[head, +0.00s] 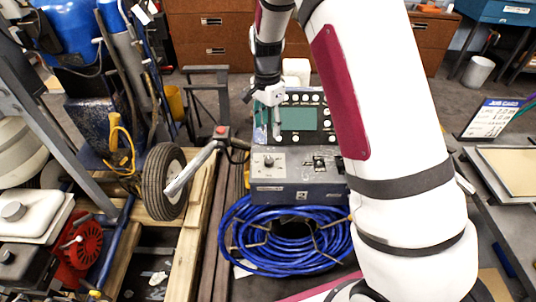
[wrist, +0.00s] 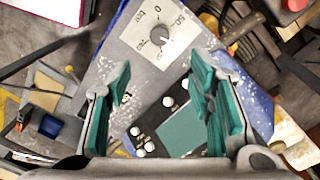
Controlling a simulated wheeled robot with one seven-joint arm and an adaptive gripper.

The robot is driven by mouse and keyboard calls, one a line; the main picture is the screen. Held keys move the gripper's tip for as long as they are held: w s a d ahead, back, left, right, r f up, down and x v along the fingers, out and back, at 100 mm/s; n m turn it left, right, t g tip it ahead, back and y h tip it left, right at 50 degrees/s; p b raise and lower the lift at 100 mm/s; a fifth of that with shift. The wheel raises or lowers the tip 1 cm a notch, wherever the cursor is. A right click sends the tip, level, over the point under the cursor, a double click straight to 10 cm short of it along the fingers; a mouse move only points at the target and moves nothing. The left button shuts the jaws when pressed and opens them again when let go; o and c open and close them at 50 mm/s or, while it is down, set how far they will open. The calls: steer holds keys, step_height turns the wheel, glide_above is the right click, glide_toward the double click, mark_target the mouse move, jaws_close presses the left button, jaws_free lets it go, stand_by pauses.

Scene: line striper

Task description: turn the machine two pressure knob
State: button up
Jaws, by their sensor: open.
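Machine two is a grey box marked "2" (head: 302,195) in the middle of the head view. Its pressure knob (head: 269,161) is a small dark dial on a pale scale plate on the left of the top panel. In the wrist view the knob (wrist: 160,35) sits on its white plate near the top, with a scale marked in bar. My gripper (head: 267,128) hangs above and behind the knob in the head view. In the wrist view my gripper (wrist: 161,72) is open and empty, its teal-lined fingers apart. The knob shows beyond the fingertips, not between them.
A panel with a green screen and round buttons (head: 299,119) stands behind the knob panel. A blue hose coil (head: 288,245) lies in front. My arm covers the right side.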

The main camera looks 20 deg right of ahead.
mark_target(269, 159)
steer(key=f, duration=0.7)
steer(key=f+p, duration=0.1)
steer(key=f, duration=0.6)
steer(key=shift+s, duration=0.2)
jaws_close()
